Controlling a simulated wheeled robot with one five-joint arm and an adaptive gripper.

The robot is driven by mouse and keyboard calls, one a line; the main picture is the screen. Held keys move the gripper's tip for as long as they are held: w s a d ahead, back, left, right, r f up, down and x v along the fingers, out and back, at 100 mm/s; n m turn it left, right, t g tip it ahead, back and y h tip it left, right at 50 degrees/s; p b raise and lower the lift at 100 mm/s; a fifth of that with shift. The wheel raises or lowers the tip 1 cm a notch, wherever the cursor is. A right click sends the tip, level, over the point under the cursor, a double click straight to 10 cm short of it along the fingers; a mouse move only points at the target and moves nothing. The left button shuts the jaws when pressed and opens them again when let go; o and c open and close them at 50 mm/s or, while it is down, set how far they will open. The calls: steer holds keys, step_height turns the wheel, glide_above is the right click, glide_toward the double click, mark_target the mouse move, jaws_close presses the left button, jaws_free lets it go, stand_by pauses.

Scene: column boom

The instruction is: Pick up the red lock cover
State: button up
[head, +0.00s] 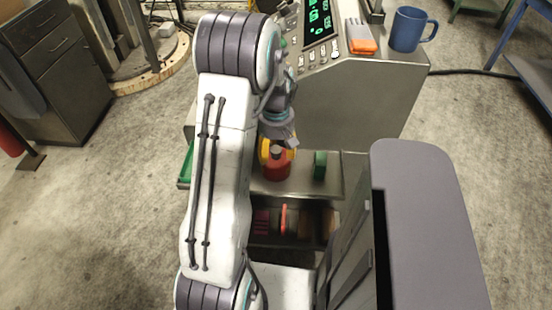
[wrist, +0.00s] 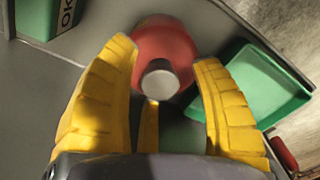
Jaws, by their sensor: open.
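The red lock cover (head: 277,170) is a round red piece standing on the grey shelf of the machine, with a grey knob on top. It also shows in the wrist view (wrist: 176,42), at top centre, with the round grey knob end facing the camera. My gripper (wrist: 166,55) is open, its yellow fingers on the left and right of the cover's near side. The fingertips look close to the cover; I cannot tell whether they touch it. In the head view my gripper (head: 266,151) is at the cover's upper left, partly hidden by my arm.
A green block (head: 320,165) stands right of the cover; a green box marked OK (wrist: 48,16) shows in the wrist view. A shallow green tray (wrist: 268,85) lies on the other side. Several things fill the compartment below. A control console (head: 330,45) rises behind.

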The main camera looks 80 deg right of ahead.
steer(key=shift+c, duration=0.3)
jaws_close()
stand_by(0.3)
steer(key=shift+r, duration=0.15)
